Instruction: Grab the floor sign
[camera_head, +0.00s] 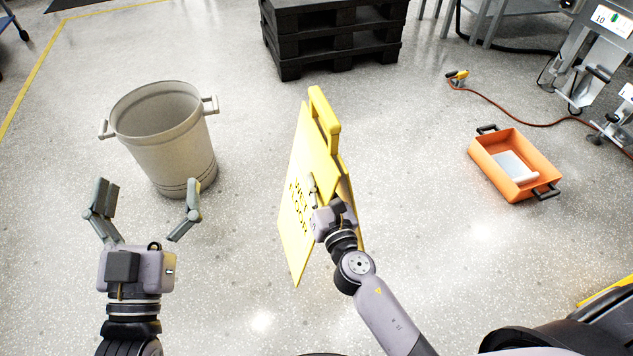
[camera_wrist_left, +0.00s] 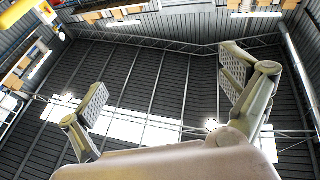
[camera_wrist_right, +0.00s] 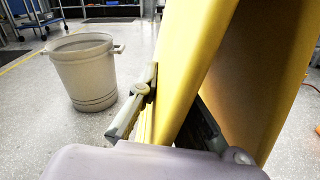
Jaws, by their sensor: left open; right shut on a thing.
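The yellow floor sign (camera_head: 303,199) has dark lettering and a handle at its top. It stands upright, or nearly so, in the middle of the head view; I cannot tell whether its lower edge touches the floor. My right gripper (camera_head: 315,190) is shut on the edge of one panel, with a finger on either side. In the right wrist view the sign (camera_wrist_right: 195,60) fills the middle and right, its two panels spread apart. My left gripper (camera_head: 143,205) is open and empty, left of the sign and in front of the bin; its fingers also show in the left wrist view (camera_wrist_left: 165,110).
A beige bin (camera_head: 165,145) with two side handles stands behind my left gripper. A black pallet stack (camera_head: 335,45) is at the back. An orange tray (camera_head: 500,178) lies on the right, near an orange cable (camera_head: 510,118). Floor between sign and tray is clear.

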